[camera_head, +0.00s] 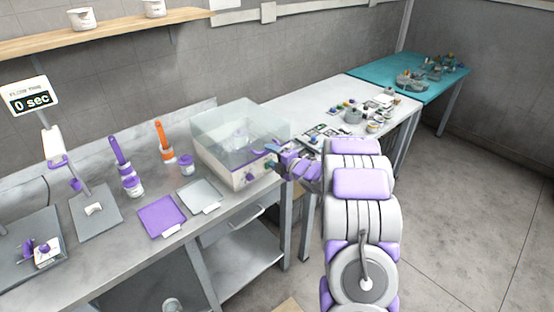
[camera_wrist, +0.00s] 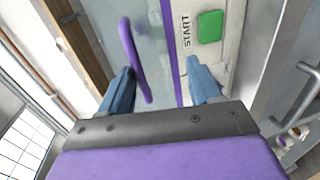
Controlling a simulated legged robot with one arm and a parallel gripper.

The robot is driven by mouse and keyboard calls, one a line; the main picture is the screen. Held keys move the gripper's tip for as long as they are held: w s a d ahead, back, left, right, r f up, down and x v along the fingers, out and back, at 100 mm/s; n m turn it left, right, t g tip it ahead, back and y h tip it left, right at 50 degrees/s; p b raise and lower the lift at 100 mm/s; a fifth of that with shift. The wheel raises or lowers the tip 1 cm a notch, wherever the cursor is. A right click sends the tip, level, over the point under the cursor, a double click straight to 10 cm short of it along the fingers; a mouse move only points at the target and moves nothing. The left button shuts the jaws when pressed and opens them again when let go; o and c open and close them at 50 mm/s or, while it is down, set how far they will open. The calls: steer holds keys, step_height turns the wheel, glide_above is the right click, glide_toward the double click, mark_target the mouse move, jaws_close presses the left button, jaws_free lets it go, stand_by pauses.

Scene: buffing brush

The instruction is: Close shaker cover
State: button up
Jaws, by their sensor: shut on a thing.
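The shaker (camera_head: 245,176) is a cream box with a clear cover (camera_head: 238,120) over it. The cover looks down over the base, but I cannot tell whether it is fully seated. My gripper (camera_head: 272,155) is at the front right of the shaker. The contact itself is partly hidden. A green START button (camera_wrist: 209,26) is on the cream front panel, close to the right finger.
A purple tray (camera_head: 161,216) and a grey tray (camera_head: 200,193) lie left of the shaker. Brushes and jars stand behind them. A white table (camera_head: 315,98) with small parts is behind my arm. The floor on the right is clear.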

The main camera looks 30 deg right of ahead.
steer(key=shift+o, duration=0.2)
steer(key=shift+s+a+f, duration=0.1)
steer(key=shift+s+f, duration=0.15)
steer(key=shift+f, duration=0.25)
steer(key=shift+o, duration=0.2)
steer(key=shift+s, duration=0.3)
steer(key=p+v, duration=0.1)
steer(key=v, duration=1)
steer(key=r+p+v, duration=0.1)
steer(key=v, duration=0.4)
steer(key=shift+s+d+r+p, duration=0.1)
steer(key=shift+s+d+p, duration=0.05)
steer(key=shift+d+p, duration=0.15)
steer(key=shift+c, duration=0.5)
